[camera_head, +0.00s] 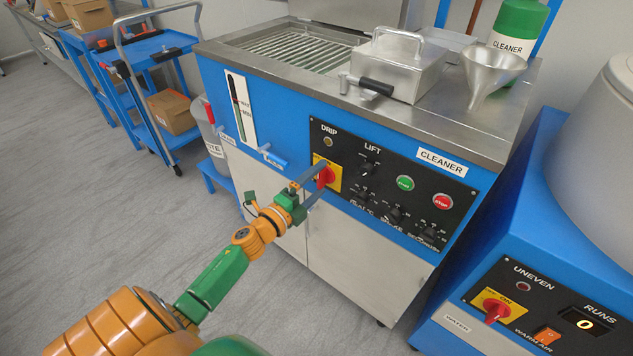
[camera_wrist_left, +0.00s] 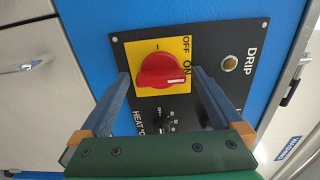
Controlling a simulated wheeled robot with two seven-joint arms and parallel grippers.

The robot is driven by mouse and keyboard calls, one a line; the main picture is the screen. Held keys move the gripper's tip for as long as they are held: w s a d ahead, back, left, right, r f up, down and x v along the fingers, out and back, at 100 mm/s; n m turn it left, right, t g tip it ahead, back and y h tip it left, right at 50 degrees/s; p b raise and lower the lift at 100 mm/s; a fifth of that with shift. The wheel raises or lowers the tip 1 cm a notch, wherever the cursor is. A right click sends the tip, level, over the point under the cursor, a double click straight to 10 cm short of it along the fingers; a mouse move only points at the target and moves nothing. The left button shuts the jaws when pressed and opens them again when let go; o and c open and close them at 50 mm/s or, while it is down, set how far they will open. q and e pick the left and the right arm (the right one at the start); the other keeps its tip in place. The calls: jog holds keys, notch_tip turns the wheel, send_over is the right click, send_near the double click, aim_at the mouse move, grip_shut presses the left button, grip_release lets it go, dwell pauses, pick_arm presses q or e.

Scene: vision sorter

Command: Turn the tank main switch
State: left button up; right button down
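The tank main switch is a red knob (camera_head: 326,176) on a yellow plate, on the cleaner's black panel; it also shows in the left wrist view (camera_wrist_left: 160,70). In the wrist view its white mark points right, close to the word ON and slightly below it in the picture; OFF is above ON. My left gripper (camera_head: 322,179) is at the switch, its two blue fingers one on each side of the knob. In the wrist view the left gripper (camera_wrist_left: 161,75) is open, with gaps between fingers and knob. My right gripper is not in view.
Beside the switch are a DRIP lamp (camera_wrist_left: 230,63), black dials (camera_head: 370,169), a green button (camera_head: 405,183) and a red STOP button (camera_head: 443,202). A blue valve handle (camera_head: 272,158) sticks out left. A second machine (camera_head: 520,225) stands at right.

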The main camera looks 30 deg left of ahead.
pick_arm(q)
jog(key=shift+s, duration=0.1)
jog(key=s, duration=0.7)
jog(key=shift+a, duration=0.3)
